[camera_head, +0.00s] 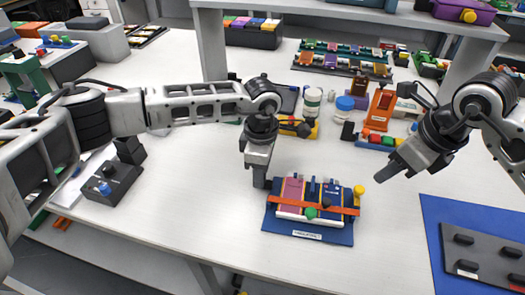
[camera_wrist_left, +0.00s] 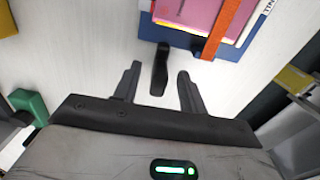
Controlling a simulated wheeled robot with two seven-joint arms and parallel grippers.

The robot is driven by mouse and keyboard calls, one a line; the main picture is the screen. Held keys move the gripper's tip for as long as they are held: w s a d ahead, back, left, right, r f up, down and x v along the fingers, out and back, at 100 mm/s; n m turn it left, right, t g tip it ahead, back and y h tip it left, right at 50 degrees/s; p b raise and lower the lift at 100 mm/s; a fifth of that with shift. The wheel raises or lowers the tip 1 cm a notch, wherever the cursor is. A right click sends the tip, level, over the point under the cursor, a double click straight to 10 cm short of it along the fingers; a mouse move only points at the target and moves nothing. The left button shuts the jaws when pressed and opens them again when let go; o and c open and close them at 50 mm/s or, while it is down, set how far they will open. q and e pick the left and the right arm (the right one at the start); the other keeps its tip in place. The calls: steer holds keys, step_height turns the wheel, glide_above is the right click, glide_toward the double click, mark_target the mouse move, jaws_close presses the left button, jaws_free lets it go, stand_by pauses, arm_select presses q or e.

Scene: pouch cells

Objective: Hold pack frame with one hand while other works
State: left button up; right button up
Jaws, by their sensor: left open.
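The pack frame (camera_head: 308,236) is a blue base on the white table. It holds a pink pouch cell (camera_head: 291,190) and a dark blue pouch cell (camera_head: 329,193), crossed by an orange strap (camera_head: 340,209). A green knob (camera_head: 311,213) and a yellow knob (camera_head: 359,190) show on it. My left gripper (camera_head: 261,183) is low at the frame's left back corner. In the left wrist view a black tab (camera_wrist_left: 160,62) at the frame's edge lies between its two spread fingers; I see gaps on both sides. My right gripper (camera_head: 381,178) hovers right of the frame; its finger gap is hidden.
A blue mat (camera_head: 432,218) with a dark tray (camera_head: 490,252) lies at the right. Jars (camera_head: 313,98), an orange stand (camera_head: 380,108) and trays of small parts (camera_head: 345,62) stand behind. A black box (camera_head: 112,180) is at left. Table around the frame's front is clear.

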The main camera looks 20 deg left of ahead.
arm_select(q)
steer(key=shift+f, duration=1.3)
jaws_close()
